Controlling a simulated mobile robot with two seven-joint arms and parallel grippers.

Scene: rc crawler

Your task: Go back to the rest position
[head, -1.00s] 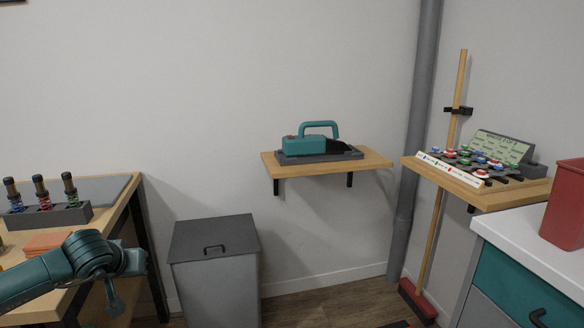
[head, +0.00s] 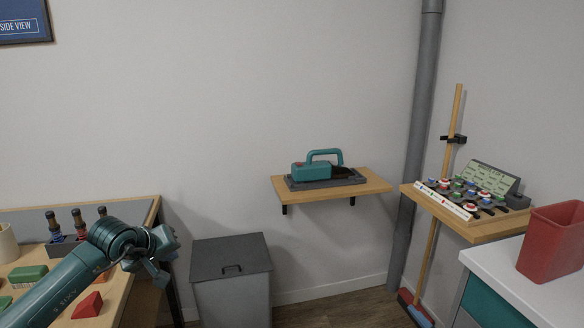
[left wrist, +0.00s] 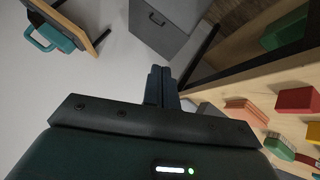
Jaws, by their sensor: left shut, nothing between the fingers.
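My left gripper (head: 160,274) is at the end of the teal arm coming in from the lower left of the head view, in front of the workbench's right edge. In the left wrist view its two fingers (left wrist: 161,85) are together, with nothing between them. My right gripper does not show in either view.
The wooden workbench (head: 125,290) at left bears a rack of shock absorbers (head: 66,248), a red block (head: 88,305) and a green block (head: 28,275). A lidded grey bin (head: 232,285), wall shelf (head: 335,190), broom (head: 430,260) and red container (head: 550,240) stand rightward. Open floor shows below the shelf.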

